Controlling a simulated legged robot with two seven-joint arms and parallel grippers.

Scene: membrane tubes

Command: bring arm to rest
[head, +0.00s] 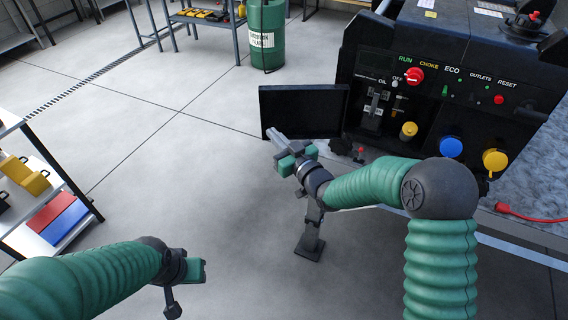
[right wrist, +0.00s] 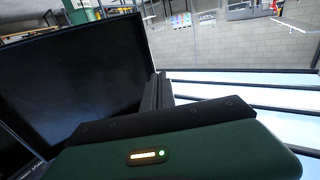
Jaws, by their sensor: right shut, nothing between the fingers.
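My right gripper (head: 277,137) is stretched out in the middle of the head view, in front of the lower left part of a black open panel (head: 305,108). Its fingers are together with nothing between them. In the right wrist view its dark fingers (right wrist: 158,92) stand closed beside the same panel (right wrist: 75,80); I cannot tell whether they touch it. My left gripper (head: 172,303) hangs at the lower left over bare floor, seen from behind, and its jaw opening is hidden.
A black generator (head: 400,50) with a red knob (head: 414,76), blue cap (head: 451,147) and yellow cap (head: 495,160) stands at the right. A shelf (head: 75,190) with boxes is at the left. A green drum (head: 267,35) and workbench (head: 205,20) stand behind. The middle floor is clear.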

